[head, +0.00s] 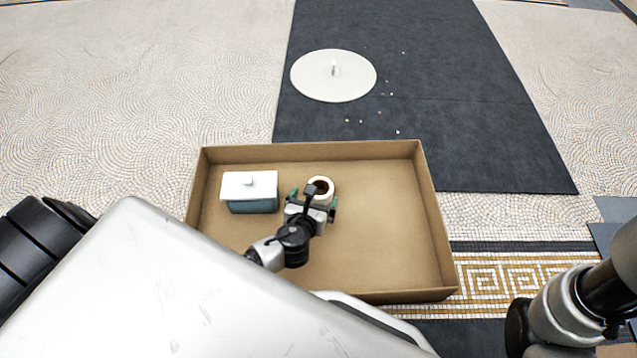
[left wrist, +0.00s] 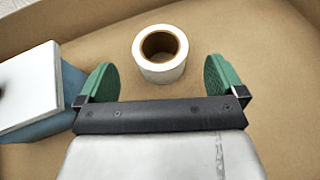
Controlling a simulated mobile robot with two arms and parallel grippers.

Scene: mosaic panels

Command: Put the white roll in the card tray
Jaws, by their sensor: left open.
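The white roll (head: 327,184) is inside the card tray (head: 385,230), a shallow brown box on the floor. In the left wrist view the roll (left wrist: 160,68) stands on the tray's bare bottom (left wrist: 225,40) with its brown core hole facing up. My left gripper (head: 313,199) is over the tray, right by the roll in the head view. In the left wrist view my left gripper (left wrist: 162,82) has its green fingers spread wide apart. The roll lies just ahead, between their lines, and no finger visibly touches it. My right gripper is not seen; only part of that arm shows at right.
A blue-grey box with a white lid (head: 249,186) sits in the tray, left of the roll. A white disc (head: 333,76) lies on the dark mat (head: 440,110) beyond the tray, with small chips scattered nearby. The tray's right half is clear.

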